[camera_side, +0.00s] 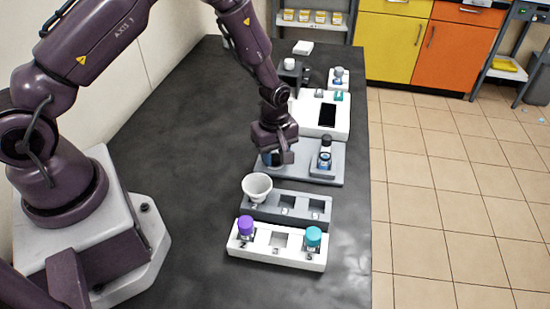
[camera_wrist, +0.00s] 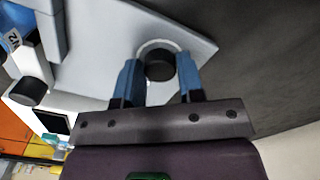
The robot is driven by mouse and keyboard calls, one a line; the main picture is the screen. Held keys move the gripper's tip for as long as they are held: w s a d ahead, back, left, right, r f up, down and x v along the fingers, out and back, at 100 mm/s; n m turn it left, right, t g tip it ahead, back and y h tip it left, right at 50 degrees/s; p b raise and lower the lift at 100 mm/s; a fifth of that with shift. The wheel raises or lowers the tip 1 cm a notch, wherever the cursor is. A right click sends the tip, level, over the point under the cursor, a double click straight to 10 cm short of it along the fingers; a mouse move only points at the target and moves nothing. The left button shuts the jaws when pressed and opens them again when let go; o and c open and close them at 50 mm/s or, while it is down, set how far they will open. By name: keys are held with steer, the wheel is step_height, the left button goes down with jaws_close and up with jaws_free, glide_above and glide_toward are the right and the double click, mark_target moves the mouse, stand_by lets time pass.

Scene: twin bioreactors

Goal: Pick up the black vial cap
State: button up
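My gripper (camera_side: 279,158) is low over the left part of a grey two-place station (camera_side: 302,172) in the side view. In the wrist view its two blue fingers (camera_wrist: 159,70) stand apart. A round black vial cap (camera_wrist: 159,65) lies between them, with a pale ring around it. Narrow gaps seem to separate the cap from the fingers; firm contact does not show.
A white bowl (camera_side: 257,187) sits on a grey rack (camera_side: 273,213) in front of the station. A white rack (camera_side: 270,257) nearer holds a purple-capped vial (camera_side: 246,226) and a teal-capped vial (camera_side: 313,238). A white device (camera_side: 338,127) stands behind. The dark bench is clear at left.

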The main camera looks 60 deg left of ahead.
steer(key=c, duration=0.4)
steer(key=shift+r, duration=0.1)
